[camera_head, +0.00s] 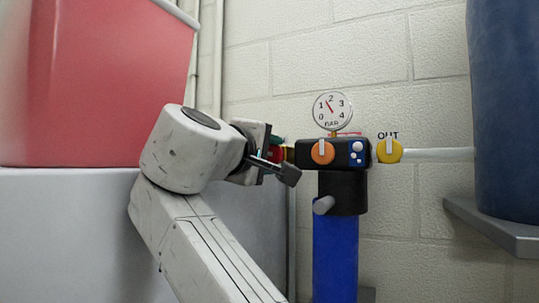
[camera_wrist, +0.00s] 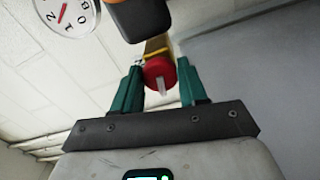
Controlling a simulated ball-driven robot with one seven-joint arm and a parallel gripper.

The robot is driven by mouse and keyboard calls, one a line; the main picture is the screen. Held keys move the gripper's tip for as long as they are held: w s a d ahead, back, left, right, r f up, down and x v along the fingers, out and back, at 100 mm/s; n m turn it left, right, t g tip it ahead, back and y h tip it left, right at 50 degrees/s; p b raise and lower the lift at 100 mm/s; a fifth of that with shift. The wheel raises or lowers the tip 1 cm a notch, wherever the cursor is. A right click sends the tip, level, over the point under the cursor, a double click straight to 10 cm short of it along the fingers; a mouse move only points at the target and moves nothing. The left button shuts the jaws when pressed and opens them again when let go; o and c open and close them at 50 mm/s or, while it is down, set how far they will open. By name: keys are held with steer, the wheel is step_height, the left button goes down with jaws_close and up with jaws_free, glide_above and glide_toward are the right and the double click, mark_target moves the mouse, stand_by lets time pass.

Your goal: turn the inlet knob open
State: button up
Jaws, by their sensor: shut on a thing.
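The inlet knob (camera_wrist: 159,74) is red with a pale bar across its face, at the middle of the wrist view. My gripper (camera_wrist: 160,88) has its two green fingers on either side of the knob and is shut on it. In the head view my gripper (camera_head: 275,150) reaches the left end of the black valve body (camera_head: 345,152), where only a bit of the red knob (camera_head: 276,153) shows. The knob's pale bar points nearly along the fingers in the wrist view. Much of the knob is hidden by my gripper in the head view.
A round gauge (camera_head: 332,110) stands above the valve body. An orange knob (camera_head: 322,152) is on its front, and a yellow outlet knob (camera_head: 388,151) is at right. A blue filter housing (camera_head: 335,260) hangs below. A red bin (camera_head: 100,80) is at left, a blue barrel (camera_head: 505,110) at right.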

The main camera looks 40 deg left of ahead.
steer(key=shift+a+f+n, duration=0.1)
steer(key=shift+f+n, duration=0.05)
steer(key=shift+n, duration=0.85)
steer(key=shift+s, duration=0.1)
steer(key=o, duration=0.8)
steer(key=shift+o, duration=1.2)
steer(key=b+v, duration=0.4)
steer(key=v, duration=0.6)
steer(key=shift+s+b, duration=0.3)
steer(key=shift+s, duration=0.05)
